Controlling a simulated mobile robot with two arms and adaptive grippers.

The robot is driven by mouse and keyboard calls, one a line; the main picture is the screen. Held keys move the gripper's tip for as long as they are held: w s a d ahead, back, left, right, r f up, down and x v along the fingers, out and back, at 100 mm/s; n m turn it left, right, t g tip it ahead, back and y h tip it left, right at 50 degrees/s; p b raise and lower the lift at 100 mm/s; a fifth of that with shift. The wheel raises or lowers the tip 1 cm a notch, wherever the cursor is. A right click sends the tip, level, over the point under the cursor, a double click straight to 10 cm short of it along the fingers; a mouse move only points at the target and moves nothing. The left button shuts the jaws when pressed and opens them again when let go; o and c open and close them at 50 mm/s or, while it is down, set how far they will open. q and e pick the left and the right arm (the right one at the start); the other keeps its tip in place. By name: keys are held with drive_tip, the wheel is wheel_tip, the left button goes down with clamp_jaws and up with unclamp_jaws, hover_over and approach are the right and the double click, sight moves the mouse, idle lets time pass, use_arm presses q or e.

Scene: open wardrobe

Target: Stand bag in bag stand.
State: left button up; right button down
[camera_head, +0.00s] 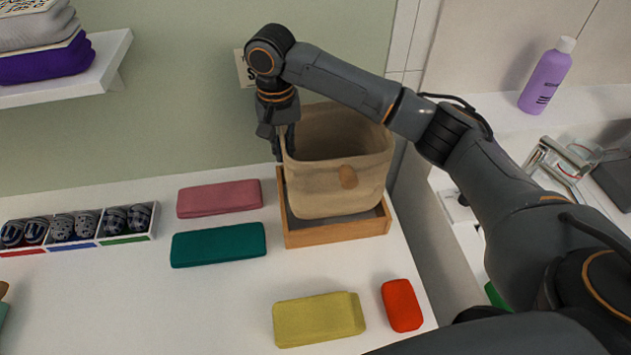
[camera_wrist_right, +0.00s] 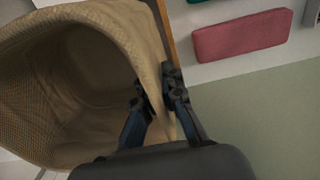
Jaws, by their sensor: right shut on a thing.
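The tan bag (camera_head: 345,185) stands open-topped and slightly tilted in the wooden bag stand (camera_head: 335,235) in the head view. Its base is inside the stand's frame, and whether it touches the bottom is hidden. My right gripper (camera_head: 279,150) is at the bag's left rear rim, shut on its edge. In the right wrist view the bag (camera_wrist_right: 75,75) fills the left side, and my right gripper (camera_wrist_right: 160,105) has a finger on each side of the bag's wall. A strip of the stand's wooden edge (camera_wrist_right: 163,30) shows beside it. My left gripper is not in view.
Pink (camera_head: 219,198), teal (camera_head: 218,244), yellow (camera_head: 318,319) and red (camera_head: 401,305) flat cases lie left of and in front of the stand. A shoe tray (camera_head: 85,242) sits at far left. A purple bottle (camera_head: 547,77) stands at right, beyond the partition.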

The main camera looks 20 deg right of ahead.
wheel_tip(320, 180, down, 7)
drive_tip(key=shift+r+p, duration=0.1)
drive_tip(key=shift+p, duration=0.45)
drive_tip(key=shift+f, duration=0.4)
drive_tip(key=c, duration=1.5)
unclamp_jaws()
drive_tip(key=shift+o, duration=0.2)
drive_tip(key=r+b, duration=0.2)
drive_tip(key=r, duration=1)
drive_tip(key=shift+a+r, duration=0.1)
drive_tip(key=shift+a, duration=0.1)
